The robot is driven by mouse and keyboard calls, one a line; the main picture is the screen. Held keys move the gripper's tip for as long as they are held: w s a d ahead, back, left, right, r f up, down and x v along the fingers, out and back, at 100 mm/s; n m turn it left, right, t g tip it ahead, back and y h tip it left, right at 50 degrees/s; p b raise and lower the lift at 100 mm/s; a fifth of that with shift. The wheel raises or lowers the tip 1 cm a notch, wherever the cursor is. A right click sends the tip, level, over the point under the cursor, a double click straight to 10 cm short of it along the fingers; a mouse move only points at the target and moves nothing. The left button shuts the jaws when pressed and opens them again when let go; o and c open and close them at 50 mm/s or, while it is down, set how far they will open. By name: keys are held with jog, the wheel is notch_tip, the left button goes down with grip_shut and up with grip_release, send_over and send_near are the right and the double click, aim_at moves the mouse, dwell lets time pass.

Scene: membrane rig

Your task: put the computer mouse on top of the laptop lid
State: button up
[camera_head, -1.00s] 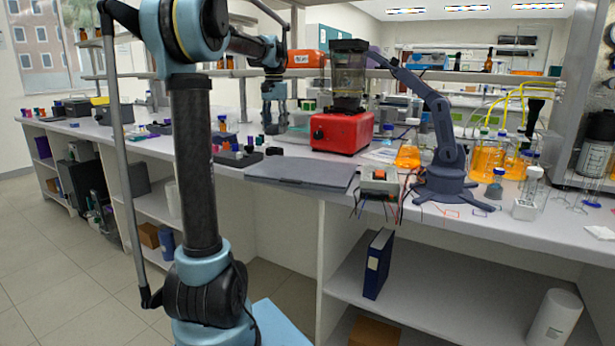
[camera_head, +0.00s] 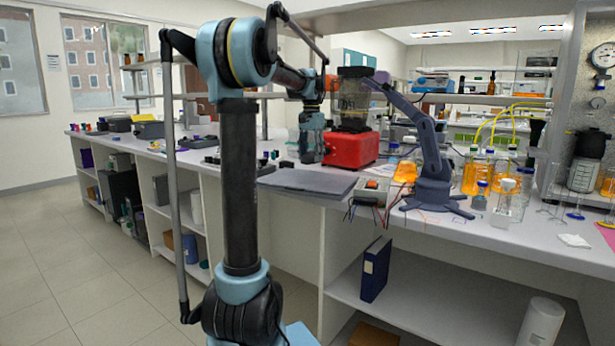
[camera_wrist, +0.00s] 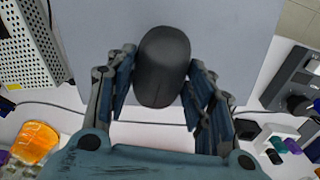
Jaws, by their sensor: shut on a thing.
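The dark grey computer mouse (camera_wrist: 163,62) is between the two fingers of my gripper (camera_wrist: 160,88) in the wrist view, and the gripper is shut on it. The closed laptop lid (camera_wrist: 232,38) fills the area behind the mouse there. In the head view, the flat grey laptop (camera_head: 305,182) lies at the bench's front edge. My gripper (camera_head: 311,155) points down over its back part. I cannot make out the mouse in the head view. I cannot tell whether the mouse touches the lid.
A red appliance with a dark jar (camera_head: 350,148) stands just behind the laptop. A wired box (camera_head: 372,190) and a small blue-grey robot arm (camera_head: 432,165) are to its right. Small coloured items (camera_head: 268,155) lie to its left, and orange-filled bottles (camera_head: 475,172) stand farther right.

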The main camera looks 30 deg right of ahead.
aim_at(308, 179)
jog(key=shift+w+a+f, duration=0.15)
jog(key=shift+a+f, duration=0.1)
jog(key=shift+f, duration=0.35)
jog(key=shift+w+a+f, duration=0.1)
jog(key=shift+a+f, duration=0.1)
jog(key=shift+f, duration=2.4)
jog(key=o, duration=1.1)
jog(key=shift+f, duration=0.1)
notch_tip(308, 179, up, 12)
jog(key=shift+w+r, duration=0.1)
